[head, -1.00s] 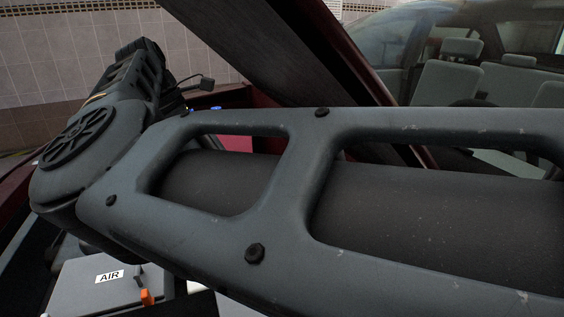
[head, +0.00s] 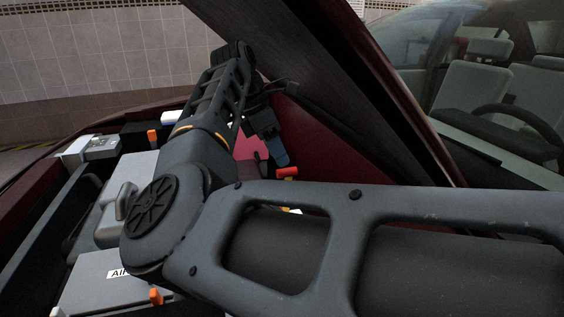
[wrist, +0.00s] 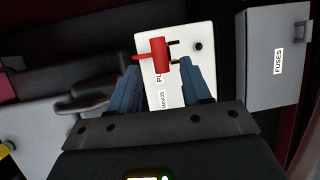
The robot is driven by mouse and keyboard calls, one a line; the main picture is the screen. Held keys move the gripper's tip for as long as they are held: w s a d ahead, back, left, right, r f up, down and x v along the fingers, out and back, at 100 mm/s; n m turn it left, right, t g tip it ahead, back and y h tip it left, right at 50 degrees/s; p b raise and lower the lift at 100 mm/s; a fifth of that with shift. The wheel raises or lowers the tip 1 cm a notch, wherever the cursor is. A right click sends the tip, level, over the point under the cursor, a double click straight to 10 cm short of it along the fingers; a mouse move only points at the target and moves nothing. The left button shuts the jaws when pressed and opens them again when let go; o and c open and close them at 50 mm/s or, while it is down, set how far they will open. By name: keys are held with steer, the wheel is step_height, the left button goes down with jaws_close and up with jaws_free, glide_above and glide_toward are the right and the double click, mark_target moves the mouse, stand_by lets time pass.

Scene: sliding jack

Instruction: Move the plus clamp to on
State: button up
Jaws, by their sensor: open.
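The plus clamp (wrist: 160,55) is a red body with a red arm to its left and two dark prongs to its right. It lies over a white panel (wrist: 148,99) with labels reading PL, partly covered, and MINUS. A dark round post (wrist: 198,46) stands on the panel, right of the prongs and apart from them. In the head view the red clamp (head: 288,172) shows just below my gripper (head: 275,150). In the wrist view my gripper (wrist: 160,72) is open, its blue fingers on either side of the clamp's lower end. I cannot tell whether they touch it.
A grey FUSES box (wrist: 272,60) stands right of the panel. The raised bonnet (head: 330,80) slopes over the right side of my arm. A grey AIR box (head: 90,285) and an orange-capped part (head: 153,139) are in the engine bay at left.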

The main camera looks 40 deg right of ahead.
steer(key=shift+x, duration=2)
steer(key=shift+a, duration=0.1)
steer(key=shift+c, duration=0.2)
jaws_close()
steer(key=shift+w, duration=0.1)
